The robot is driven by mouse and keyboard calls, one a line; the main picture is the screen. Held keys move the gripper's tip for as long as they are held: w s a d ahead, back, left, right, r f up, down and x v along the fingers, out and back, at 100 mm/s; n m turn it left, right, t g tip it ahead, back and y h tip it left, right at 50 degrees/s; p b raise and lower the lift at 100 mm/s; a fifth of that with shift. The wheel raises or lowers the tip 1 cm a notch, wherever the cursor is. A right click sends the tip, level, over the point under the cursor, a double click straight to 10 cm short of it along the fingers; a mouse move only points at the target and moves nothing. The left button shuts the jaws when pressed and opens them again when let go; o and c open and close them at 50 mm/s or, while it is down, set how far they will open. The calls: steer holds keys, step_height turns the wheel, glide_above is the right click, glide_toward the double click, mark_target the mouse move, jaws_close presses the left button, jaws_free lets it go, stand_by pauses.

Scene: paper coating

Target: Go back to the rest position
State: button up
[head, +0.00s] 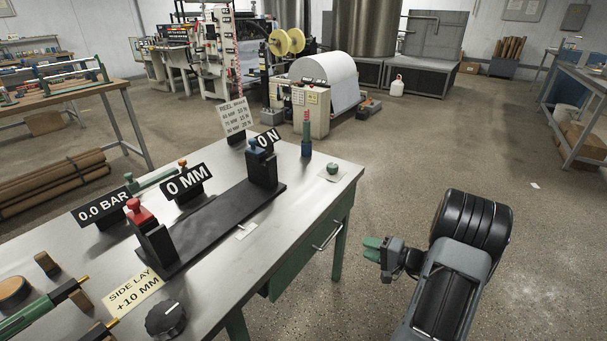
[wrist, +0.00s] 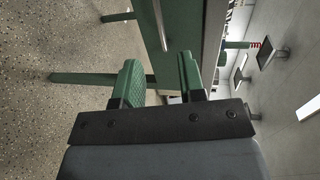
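My gripper (head: 374,250) hangs in the air over the floor, to the right of the metal-topped bench (head: 318,178), and touches nothing that I can see. In the wrist view its two green ribbed fingers (wrist: 160,78) stand apart with nothing between them. My arm is bent at the lower right of the head view.
The bench has a green drawer front with a metal handle (head: 327,235). On it stand a black fixture (head: 222,222), a red knob (head: 139,213), a black dial (head: 166,318) and a small green knob (head: 333,168).

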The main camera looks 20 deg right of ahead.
steer(key=s+a+f+m+g, duration=0.2)
steer(key=s+a+g, duration=0.2)
steer(key=s+g, duration=0.1)
steer(key=s+a+r+n+g+h+p, duration=0.25)
steer(key=s+a+r+g+p, duration=0.35)
steer(key=r, duration=0.3)
steer(key=s+a+r+n+t+h+p, duration=0.1)
steer(key=a+r+n+h+p, duration=0.2)
steer(key=r, duration=1.1)
steer(key=s+a+r+n+t+h+p, duration=0.1)
steer(key=a+r+n+h+p, duration=0.3)
steer(key=r+p, duration=0.9)
steer(key=s+a+r+n, duration=0.1)
steer(key=a+r+n, duration=0.1)
steer(key=a+n, duration=0.1)
steer(key=shift+a+r, duration=0.15)
steer(key=shift+s, duration=0.1)
